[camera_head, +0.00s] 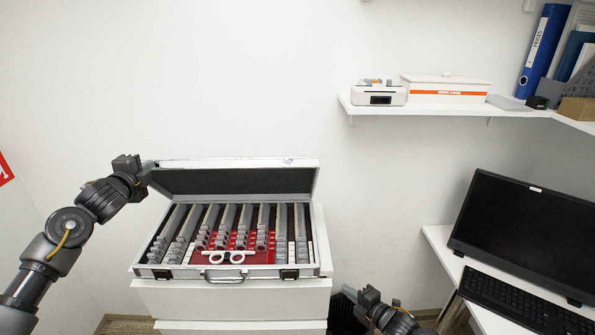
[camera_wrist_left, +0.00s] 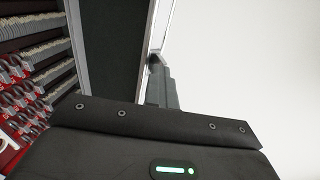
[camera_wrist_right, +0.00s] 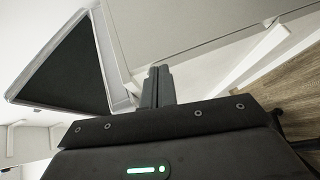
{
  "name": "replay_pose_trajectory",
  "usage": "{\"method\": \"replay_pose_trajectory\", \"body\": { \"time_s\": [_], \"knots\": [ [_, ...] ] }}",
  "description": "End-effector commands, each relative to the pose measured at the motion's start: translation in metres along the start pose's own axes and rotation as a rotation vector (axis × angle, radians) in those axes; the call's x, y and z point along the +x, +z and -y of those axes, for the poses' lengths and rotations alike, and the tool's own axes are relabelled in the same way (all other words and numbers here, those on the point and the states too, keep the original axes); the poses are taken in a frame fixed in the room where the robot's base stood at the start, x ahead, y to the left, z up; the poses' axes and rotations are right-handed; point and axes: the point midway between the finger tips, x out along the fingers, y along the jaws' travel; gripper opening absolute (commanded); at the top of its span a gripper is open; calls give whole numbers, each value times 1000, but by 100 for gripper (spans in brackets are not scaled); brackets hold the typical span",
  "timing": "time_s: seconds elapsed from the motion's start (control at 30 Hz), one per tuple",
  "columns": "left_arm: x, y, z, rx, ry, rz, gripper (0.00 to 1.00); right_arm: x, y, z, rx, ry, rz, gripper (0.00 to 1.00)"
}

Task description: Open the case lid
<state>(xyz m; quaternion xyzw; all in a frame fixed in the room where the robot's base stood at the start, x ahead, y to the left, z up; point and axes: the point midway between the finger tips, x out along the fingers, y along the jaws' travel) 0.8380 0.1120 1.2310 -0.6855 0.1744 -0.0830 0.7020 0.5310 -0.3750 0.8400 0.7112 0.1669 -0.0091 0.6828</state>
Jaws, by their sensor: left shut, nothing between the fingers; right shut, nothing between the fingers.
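The silver case (camera_head: 190,272) stands on a white cabinet, with its lid (camera_head: 235,182) raised, tilted back and lined in black. Rows of grey lenses and a white trial frame (camera_head: 228,257) on red lining show inside. My left gripper (camera_head: 152,166) is shut and empty at the lid's upper left corner. In the left wrist view its fingertips (camera_wrist_left: 156,60) are at the lid's edge (camera_wrist_left: 153,22); I cannot tell whether they touch. My right gripper (camera_head: 350,293) is shut and empty, low and right of the case. The right wrist view shows its fingers (camera_wrist_right: 157,75) apart from the lid (camera_wrist_right: 65,70).
The white cabinet (camera_head: 240,300) supports the case. A desk at right holds a black monitor (camera_head: 525,230) and keyboard (camera_head: 525,305). A wall shelf (camera_head: 440,109) carries boxes and a blue binder (camera_head: 543,50). The wall area above the case is clear.

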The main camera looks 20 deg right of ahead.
Motion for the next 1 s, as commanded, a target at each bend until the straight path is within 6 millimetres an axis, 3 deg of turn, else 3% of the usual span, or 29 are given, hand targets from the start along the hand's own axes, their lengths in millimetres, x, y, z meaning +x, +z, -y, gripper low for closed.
{"method": "replay_pose_trajectory", "body": {
  "time_s": [0.03,0.1,0.2,0.3,0.4,0.53,0.83,1.0],
  "knots": [
    [0,-1,-2,1,3,-2,0,3,-3,-48,-125,86,-43,0],
    [0,-1,-2,1,3,-2,0,3,-14,-108,-300,204,-95,0],
    [0,-1,-2,1,4,-2,0,1,-37,-180,-481,373,-142,0],
    [0,-2,-2,1,3,-3,0,2,-60,-236,-544,527,-154,0],
    [0,-2,-2,1,3,-3,0,5,-76,-274,-539,643,-155,0],
    [0,-2,-2,1,3,-3,0,7,-87,-299,-520,724,-154,0],
    [0,-1,-2,1,4,-1,0,13,-92,-311,-513,747,-154,0],
    [1,-2,-2,1,3,-3,0,30,-99,-326,-511,748,-152,0]
  ]
}}
